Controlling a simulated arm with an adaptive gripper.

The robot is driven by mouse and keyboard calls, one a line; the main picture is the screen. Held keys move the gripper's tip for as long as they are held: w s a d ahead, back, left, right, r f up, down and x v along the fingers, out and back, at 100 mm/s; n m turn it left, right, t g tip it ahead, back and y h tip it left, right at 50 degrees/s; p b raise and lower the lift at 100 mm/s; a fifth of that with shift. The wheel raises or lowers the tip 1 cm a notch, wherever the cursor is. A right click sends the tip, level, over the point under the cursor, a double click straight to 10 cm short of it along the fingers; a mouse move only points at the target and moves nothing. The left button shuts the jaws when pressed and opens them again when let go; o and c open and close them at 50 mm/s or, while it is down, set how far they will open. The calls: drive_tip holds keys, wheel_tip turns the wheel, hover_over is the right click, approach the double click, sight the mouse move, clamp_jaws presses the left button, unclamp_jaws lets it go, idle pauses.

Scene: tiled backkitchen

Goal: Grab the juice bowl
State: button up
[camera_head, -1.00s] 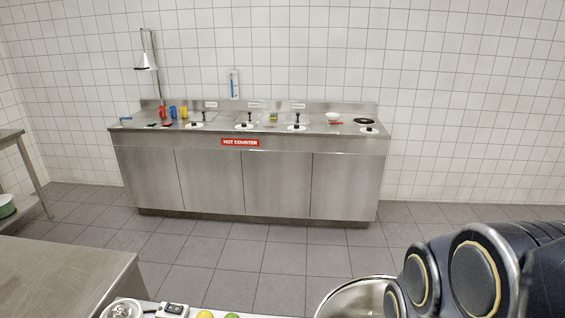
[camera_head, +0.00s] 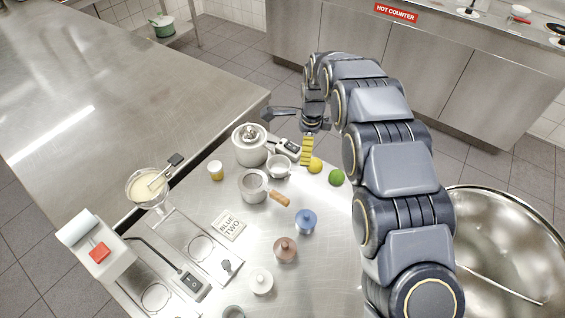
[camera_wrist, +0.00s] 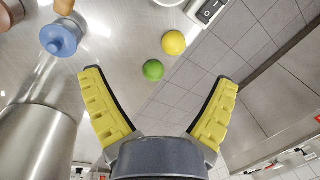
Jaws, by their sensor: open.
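A glass bowl of pale yellow liquid (camera_head: 150,186) stands at the left of the steel worktop in the head view, with a utensil in it. A small white bowl (camera_head: 279,166) stands beside a lidded pot. I cannot tell for sure which is the juice bowl. My gripper (camera_wrist: 160,78) is open and empty, its yellow ribbed fingers spread. In the wrist view the lime (camera_wrist: 153,70) and lemon (camera_wrist: 173,42) lie beyond the fingers.
A large steel basin (camera_head: 505,235) stands at right. The left counter (camera_head: 100,75) is clear.

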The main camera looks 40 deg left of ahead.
drive_tip(key=m, duration=0.2)
approach(278, 169)
drive_tip(key=shift+w+d+f, duration=0.25)
drive_tip(key=shift+w+d, duration=0.1)
drive_tip(key=f, duration=0.2)
drive_tip(key=a+f, duration=0.1)
drive_tip(key=f, duration=0.4)
drive_tip(key=shift+w+a+f, duration=0.1)
drive_tip(key=shift+a+f, duration=0.05)
drive_tip(key=shift+f, duration=0.1)
drive_tip(key=c, duration=0.9)
